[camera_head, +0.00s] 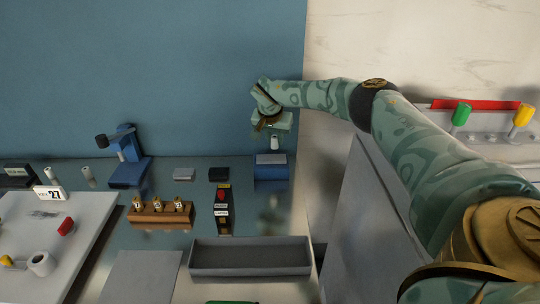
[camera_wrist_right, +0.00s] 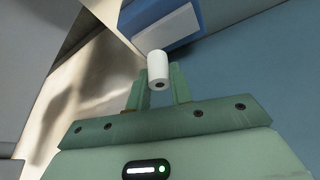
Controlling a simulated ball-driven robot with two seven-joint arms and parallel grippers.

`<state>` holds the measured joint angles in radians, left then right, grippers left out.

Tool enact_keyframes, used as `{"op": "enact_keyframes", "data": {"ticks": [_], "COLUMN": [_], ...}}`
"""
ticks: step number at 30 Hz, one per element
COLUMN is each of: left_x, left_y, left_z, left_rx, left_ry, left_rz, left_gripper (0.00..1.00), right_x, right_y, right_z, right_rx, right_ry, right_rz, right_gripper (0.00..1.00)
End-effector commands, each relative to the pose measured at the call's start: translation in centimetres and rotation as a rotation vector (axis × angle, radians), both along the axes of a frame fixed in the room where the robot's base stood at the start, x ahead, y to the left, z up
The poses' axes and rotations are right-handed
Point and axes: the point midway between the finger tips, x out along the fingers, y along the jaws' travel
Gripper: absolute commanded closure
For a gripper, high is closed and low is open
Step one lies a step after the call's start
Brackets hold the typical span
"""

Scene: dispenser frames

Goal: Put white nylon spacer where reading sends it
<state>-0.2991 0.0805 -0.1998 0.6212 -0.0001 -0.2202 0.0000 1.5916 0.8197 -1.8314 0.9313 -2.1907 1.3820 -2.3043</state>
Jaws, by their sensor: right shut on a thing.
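My right gripper (camera_head: 273,131) is above the back right of the bench, pointing down. It is shut on the white nylon spacer (camera_head: 275,142), whose lower end shows beneath it. In the right wrist view the white cylinder (camera_wrist_right: 158,68) sits between the two green fingers, with a dark hole in its end. A blue block with a pale grey face (camera_head: 271,172) stands on the bench below the gripper, apart from the spacer. It also shows behind the spacer in the wrist view (camera_wrist_right: 184,18). My left gripper is not in view.
A blue stand instrument (camera_head: 128,170), a wooden block with numbered tags (camera_head: 161,217) and a black labelled unit (camera_head: 223,211) stand on the bench. A grey open tray (camera_head: 250,271) is in front. A pale board (camera_head: 84,240) at left carries small parts and a "27" card (camera_head: 50,193).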

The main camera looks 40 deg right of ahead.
Motion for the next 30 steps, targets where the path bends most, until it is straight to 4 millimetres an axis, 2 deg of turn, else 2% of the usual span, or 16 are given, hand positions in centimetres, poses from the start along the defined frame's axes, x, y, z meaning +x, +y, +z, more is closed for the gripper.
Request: {"op": "enact_keyframes", "data": {"ticks": [1,8,14,25,26,27,30], "left_x": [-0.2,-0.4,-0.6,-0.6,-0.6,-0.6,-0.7], "left_y": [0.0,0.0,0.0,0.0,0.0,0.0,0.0], "left_z": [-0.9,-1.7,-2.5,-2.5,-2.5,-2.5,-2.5], "left_rx": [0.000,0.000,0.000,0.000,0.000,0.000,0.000], "left_ry": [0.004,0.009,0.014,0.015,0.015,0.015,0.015], "left_rz": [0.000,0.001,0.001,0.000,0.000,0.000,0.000], "left_gripper": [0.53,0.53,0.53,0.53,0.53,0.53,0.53], "right_x": [0.6,1.7,1.7,1.7,1.7,1.7,1.7], "right_y": [0.1,-0.1,-0.1,-0.2,-0.2,-0.1,-0.2], "right_z": [-1.2,-2.2,-5.1,-5.4,-5.3,-5.3,-5.3], "right_rx": [0.001,0.000,0.001,0.001,0.000,0.001,0.000], "right_ry": [0.001,0.000,0.003,0.000,0.000,-0.001,0.000], "right_rz": [-0.001,-0.002,-0.003,-0.003,-0.003,-0.003,-0.003], "right_gripper": [1.00,1.00,1.00,1.00,0.70,0.59,0.57]}}
